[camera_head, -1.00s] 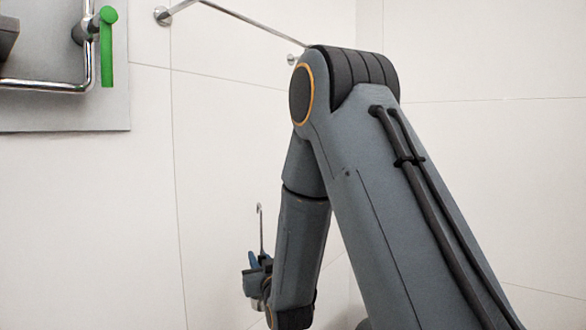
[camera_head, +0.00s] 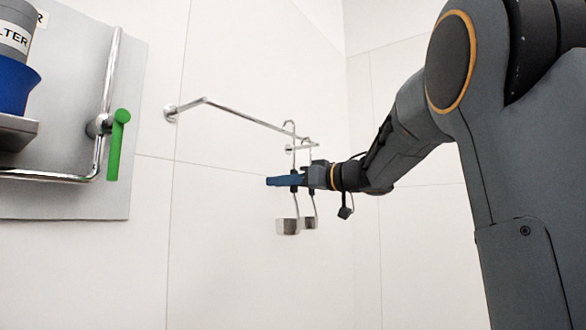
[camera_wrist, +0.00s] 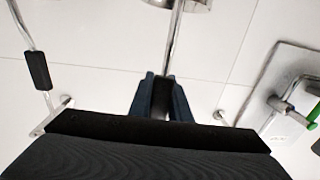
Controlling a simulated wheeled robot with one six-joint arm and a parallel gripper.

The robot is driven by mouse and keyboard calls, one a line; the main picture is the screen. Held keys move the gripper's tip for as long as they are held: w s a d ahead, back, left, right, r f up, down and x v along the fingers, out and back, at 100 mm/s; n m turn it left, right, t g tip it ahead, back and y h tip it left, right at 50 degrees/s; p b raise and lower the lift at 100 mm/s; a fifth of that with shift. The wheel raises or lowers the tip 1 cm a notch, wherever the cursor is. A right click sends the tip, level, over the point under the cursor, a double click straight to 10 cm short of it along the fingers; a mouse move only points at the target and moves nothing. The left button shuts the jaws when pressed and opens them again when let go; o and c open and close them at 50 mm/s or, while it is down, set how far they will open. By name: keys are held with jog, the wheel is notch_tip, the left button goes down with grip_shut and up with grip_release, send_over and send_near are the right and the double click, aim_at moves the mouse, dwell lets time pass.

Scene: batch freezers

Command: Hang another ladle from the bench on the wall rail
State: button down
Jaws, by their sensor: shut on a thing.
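My gripper (camera_head: 284,181) has blue fingers shut on the dark grip of a ladle. The held ladle is upright, with its metal cup (camera_head: 288,226) below and its hook (camera_head: 289,123) at the rail's height; I cannot tell if the hook touches the rail. The wall rail (camera_head: 250,119) is a thin chrome bar standing off the wall. Another ladle (camera_head: 310,222) hangs at the rail's right end, close beside the held one. In the wrist view, the held handle (camera_wrist: 175,35) runs up from the fingers (camera_wrist: 160,98), and the other ladle (camera_wrist: 38,70) is at left.
A grey wall panel with a chrome pipe (camera_head: 107,80) and a green valve handle (camera_head: 117,145) is at left. A blue container (camera_head: 17,90) stands on a shelf at its edge. The bench is not in view.

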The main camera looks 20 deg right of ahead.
notch_tip(320, 180, up, 4)
jog(key=s+d, duration=0.2)
jog(key=w+a+f+b, duration=0.3)
jog(key=w+a+b, duration=0.1)
jog(key=w, duration=0.3)
jog(key=shift+a+m+t+h+b, duration=0.3)
jog(key=shift+a+m+h+b, duration=0.1)
jog(key=shift+b, duration=0.2)
dwell(0.5)
jog(key=c, duration=1.6)
grip_release()
jog(key=shift+o, duration=0.2)
jog(key=shift+s, duration=0.1)
jog(key=b+v, duration=0.1)
jog(key=v, duration=0.6)
jog(key=shift+s+d, duration=0.25)
